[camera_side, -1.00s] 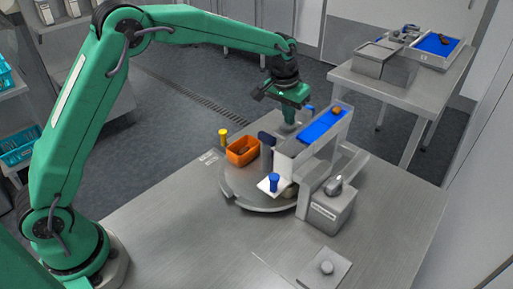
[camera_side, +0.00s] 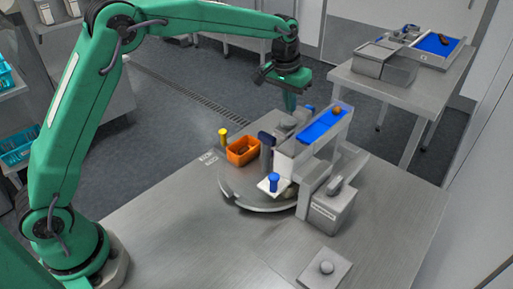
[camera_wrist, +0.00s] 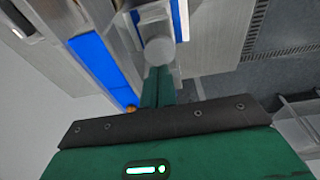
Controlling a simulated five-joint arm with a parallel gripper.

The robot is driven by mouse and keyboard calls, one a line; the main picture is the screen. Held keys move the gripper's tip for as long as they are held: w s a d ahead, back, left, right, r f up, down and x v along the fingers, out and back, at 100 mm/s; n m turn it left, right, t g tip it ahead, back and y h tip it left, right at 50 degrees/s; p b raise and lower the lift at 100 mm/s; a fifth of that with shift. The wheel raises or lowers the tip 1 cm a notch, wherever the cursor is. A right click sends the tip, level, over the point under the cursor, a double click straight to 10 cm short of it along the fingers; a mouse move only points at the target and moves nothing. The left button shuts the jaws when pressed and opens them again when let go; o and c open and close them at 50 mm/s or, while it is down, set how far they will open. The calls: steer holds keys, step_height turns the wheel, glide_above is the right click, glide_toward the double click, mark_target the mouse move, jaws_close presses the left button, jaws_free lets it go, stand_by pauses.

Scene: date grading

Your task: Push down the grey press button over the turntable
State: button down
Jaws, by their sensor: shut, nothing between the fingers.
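The turntable (camera_side: 262,204) is a round grey disc on the steel table, partly hidden under the conveyor machine. In the wrist view a round grey button (camera_wrist: 159,50) lies just beyond my fingertips. In the side view a grey part (camera_side: 284,121), probably the same button, is behind the conveyor and below my fingers. My gripper (camera_side: 291,107) is shut and empty, pointing down above that part. My gripper's green fingers also show in the wrist view (camera_wrist: 157,76). I cannot tell whether they touch the button.
A blue conveyor belt (camera_side: 320,128) carries a small orange-brown item. An orange bin (camera_side: 243,151) and a yellow-topped post (camera_side: 223,138) stand at the left of the turntable. Another round grey knob (camera_side: 326,267) sits on a plate at the front. The table's left front is clear.

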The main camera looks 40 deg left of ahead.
mark_target(286, 121)
steer(key=shift+r, duration=1.45)
steer(key=shift+s+a+r, duration=0.2)
steer(key=shift+s+r, duration=0.15)
steer(key=shift+r, duration=0.05)
steer(key=s+a+r+t, duration=0.1)
steer(key=s+a+r, duration=0.25)
steer(key=s, duration=0.45)
steer(key=s+a+r+t, duration=0.1)
steer(key=s+a+r, duration=0.25)
steer(key=s, duration=0.55)
steer(key=s+a+f, duration=0.1)
steer(key=s+f, duration=0.1)
steer(key=s, duration=0.6)
steer(key=s+a+f+t, duration=0.1)
steer(key=s+f, duration=0.1)
steer(key=s, duration=0.7)
steer(key=shift+s+a+f, duration=0.25)
steer(key=shift+a, duration=0.05)
